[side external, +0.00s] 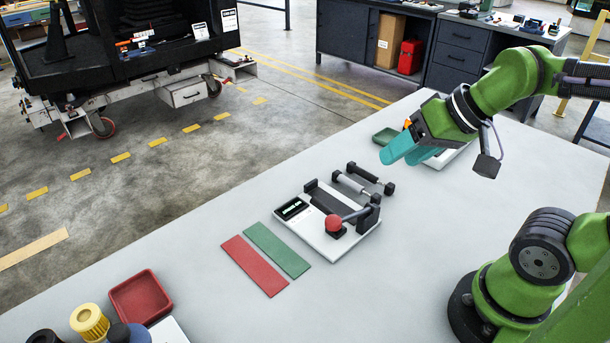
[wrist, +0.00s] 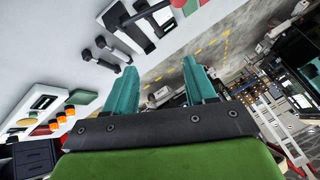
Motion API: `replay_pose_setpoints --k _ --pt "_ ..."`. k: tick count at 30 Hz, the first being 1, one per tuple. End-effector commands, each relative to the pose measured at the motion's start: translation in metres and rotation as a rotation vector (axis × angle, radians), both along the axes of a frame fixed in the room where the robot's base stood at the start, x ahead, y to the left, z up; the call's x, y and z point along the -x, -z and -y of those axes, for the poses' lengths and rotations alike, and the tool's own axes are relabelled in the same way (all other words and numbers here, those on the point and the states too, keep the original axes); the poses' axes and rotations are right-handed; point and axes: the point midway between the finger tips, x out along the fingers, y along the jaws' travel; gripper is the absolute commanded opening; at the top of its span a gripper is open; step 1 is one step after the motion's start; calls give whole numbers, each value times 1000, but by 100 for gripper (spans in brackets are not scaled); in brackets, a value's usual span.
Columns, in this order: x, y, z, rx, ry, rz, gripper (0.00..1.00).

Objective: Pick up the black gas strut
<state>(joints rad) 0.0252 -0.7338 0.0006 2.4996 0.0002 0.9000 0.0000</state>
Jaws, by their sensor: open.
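Two short struts with black block ends lie side by side behind the fixture in the side external view. The farther one has the darker rod and looks like the black gas strut (side external: 370,177); the nearer strut (side external: 349,187) has a paler rod. My gripper (side external: 402,157) has teal fingers, open and empty, above the table and to the right of the struts. The gap between the fingers shows in the wrist view (wrist: 158,68).
A white fixture (side external: 313,238) with a display, dark cradle and red-knobbed lever stands close to the struts. Red (side external: 254,265) and green (side external: 277,249) strips lie in front. A green tray (side external: 385,136) and a white plate sit near my gripper. A red tray (side external: 140,297) stands front left.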

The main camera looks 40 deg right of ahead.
Motion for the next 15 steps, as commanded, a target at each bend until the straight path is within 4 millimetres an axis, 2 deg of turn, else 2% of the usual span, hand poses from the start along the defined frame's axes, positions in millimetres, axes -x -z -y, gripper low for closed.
replay_pose_setpoints --k 4,7,15 --pt "-20 18 26 7 95 -104 55" --pt "-45 30 53 36 128 -169 55" --pt "-116 72 140 144 11 -265 55"
